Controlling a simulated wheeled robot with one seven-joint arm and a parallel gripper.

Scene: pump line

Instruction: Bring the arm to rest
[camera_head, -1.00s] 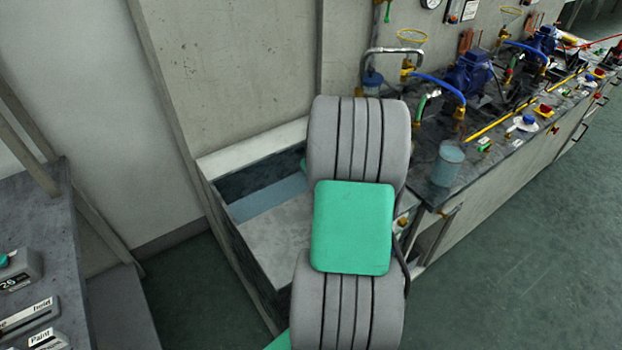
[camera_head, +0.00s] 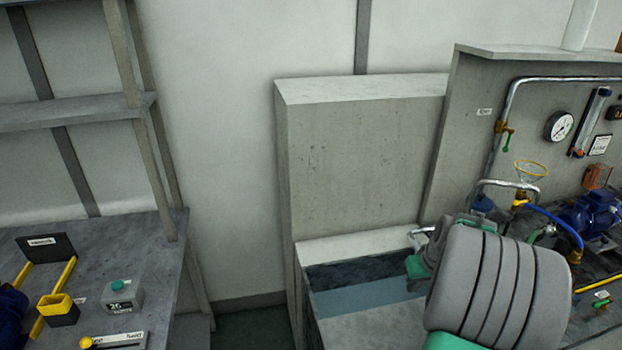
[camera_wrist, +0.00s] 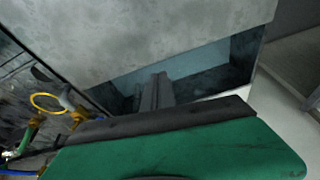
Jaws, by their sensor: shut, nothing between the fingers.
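My arm (camera_head: 500,285) fills the lower right of the head view, its ribbed grey and green links folded in front of the bench. A smaller grey and green part of it shows just left of the big link, over the right side of the sink. In the wrist view my gripper (camera_wrist: 160,80) is shut and empty, its dark fingers together and pointing over the sink's water. The green and grey hand body fills the bottom of that view. The fingers cannot be made out in the head view.
The sink (camera_head: 370,330) holds bluish water, with a concrete wall behind. The pump bench with a blue pump (camera_head: 592,212), pipes and a gauge (camera_head: 559,126) stands right. A grey shelf table (camera_head: 150,240) with a labelled grey box (camera_head: 122,296) stands left. A floor gap separates them.

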